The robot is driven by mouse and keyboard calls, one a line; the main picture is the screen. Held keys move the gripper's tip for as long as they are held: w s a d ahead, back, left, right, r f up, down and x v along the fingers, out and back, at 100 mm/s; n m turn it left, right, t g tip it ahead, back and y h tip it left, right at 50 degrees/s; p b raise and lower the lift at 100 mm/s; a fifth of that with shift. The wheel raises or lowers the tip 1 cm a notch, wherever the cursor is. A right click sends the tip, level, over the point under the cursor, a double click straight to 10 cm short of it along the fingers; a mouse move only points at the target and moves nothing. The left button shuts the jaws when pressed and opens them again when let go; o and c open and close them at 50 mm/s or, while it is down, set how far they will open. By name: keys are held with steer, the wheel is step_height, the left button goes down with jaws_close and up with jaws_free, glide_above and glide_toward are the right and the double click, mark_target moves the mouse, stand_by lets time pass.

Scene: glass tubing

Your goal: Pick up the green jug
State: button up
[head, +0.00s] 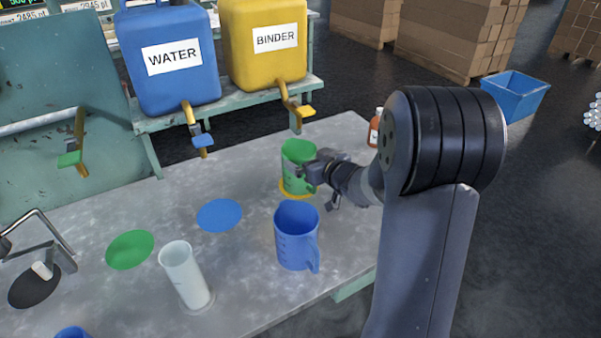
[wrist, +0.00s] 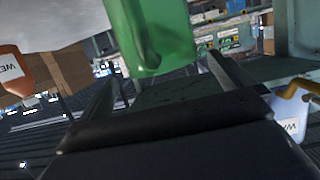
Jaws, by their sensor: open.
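The green jug (head: 297,162) stands on a yellow disc (head: 296,193) near the back right of the bench in the head view. My gripper (head: 310,172) is at the jug's right side, with its fingers at the jug. In the wrist view the green jug (wrist: 158,32) fills the upper middle, ahead of and partly between the fingertips. My gripper (wrist: 165,75) is open there, one finger on each side. The jug's handle is hard to make out behind the gripper in the head view.
A blue jug (head: 296,237) stands in front of the gripper, with a clear cylinder (head: 185,275) to its left. A brown bottle (head: 375,128) stands behind my arm. The yellow binder tank (head: 265,45) has its tap above the bench. Blue (head: 220,215) and green (head: 130,249) discs lie bare.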

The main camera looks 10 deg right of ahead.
steer(key=x, duration=0.2)
steer(key=shift+w+a+f, duration=0.1)
steer(key=shift+w+a, duration=0.05)
steer(key=shift+w, duration=0.15)
steer(key=shift+c, duration=0.3)
steer(key=c, duration=1.3)
